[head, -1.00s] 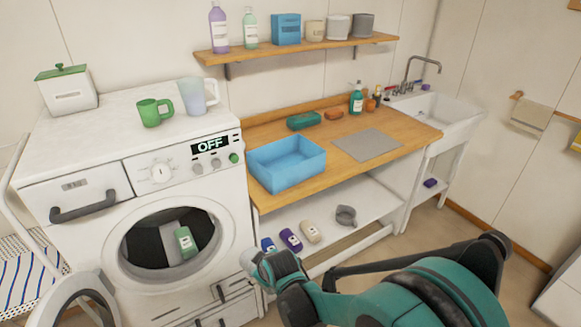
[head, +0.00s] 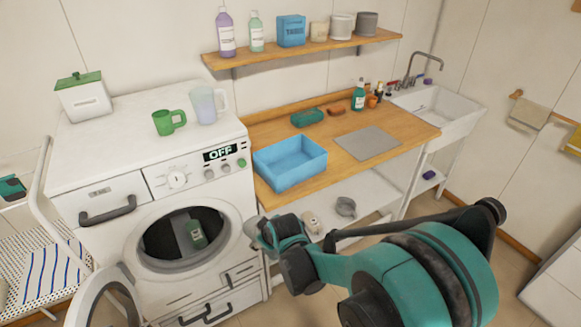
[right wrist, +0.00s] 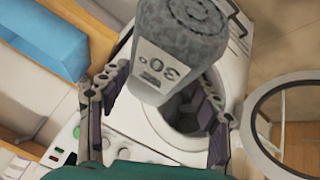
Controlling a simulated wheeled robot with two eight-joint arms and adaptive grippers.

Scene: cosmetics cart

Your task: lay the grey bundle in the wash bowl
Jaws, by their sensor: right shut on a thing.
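The grey bundle (right wrist: 175,45) is a rolled cloth with a pale "30°" label in the right wrist view. My right gripper (right wrist: 160,97) is shut on it, with a finger on each side. In the head view my right gripper (head: 262,232) is in front of the washing machine's right edge, below and in front of the counter; the bundle cannot be made out there. The wash bowl is the blue rectangular basin (head: 290,178) at the counter's left end, empty as far as I see. Its blue side shows in the right wrist view (right wrist: 45,38). My left gripper is not in view.
A grey mat (head: 368,143) and a teal item (head: 306,118) lie on the counter.

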